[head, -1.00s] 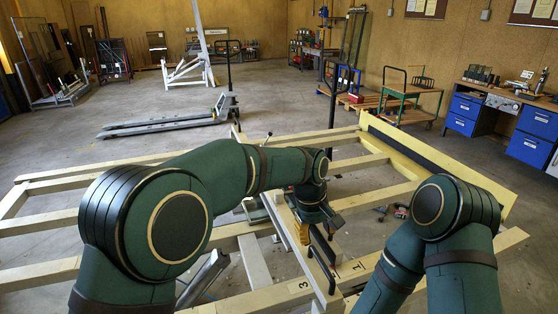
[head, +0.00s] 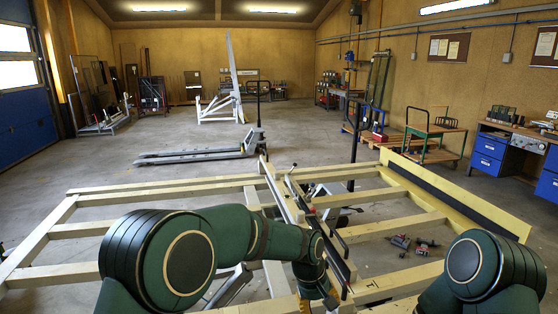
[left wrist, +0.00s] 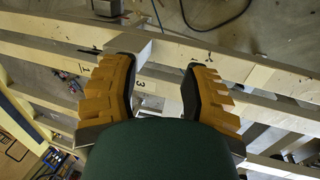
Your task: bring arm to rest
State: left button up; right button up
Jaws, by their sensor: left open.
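My left gripper (left wrist: 160,88) shows in the left wrist view with its two yellow fingers apart and nothing between them. It hangs over the wooden beams of the frame (left wrist: 225,62). In the head view my left arm reaches in from the left, and the left gripper (head: 318,302) points down near the bottom edge, partly cut off. The pale timber frame (head: 150,184) spreads low in front of me. My right arm shows at the lower right, bent, but its gripper is out of view.
A pallet truck (head: 195,155) stands beyond the frame. Tools (head: 400,241) lie on the floor within the frame at right. A green trolley (head: 432,135) and a blue-drawered workbench (head: 490,150) stand along the right side. The floor at the back left is open.

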pick_arm(q)
jog(key=s+a+f+h, duration=0.1)
jog(key=s+a+f, duration=0.3)
jog(key=a+f, duration=0.3)
jog(key=s+a+f, duration=0.4)
jog(key=a+f, duration=0.1)
jog(key=f, duration=0.4)
jog(key=s+a+f+t+b, duration=0.1)
jog(key=s+a+f, duration=0.4)
jog(key=s+a, duration=0.3)
jog(key=s, duration=0.4)
jog(key=shift+f+m+t, duration=0.15)
jog(key=shift+m+t, duration=0.15)
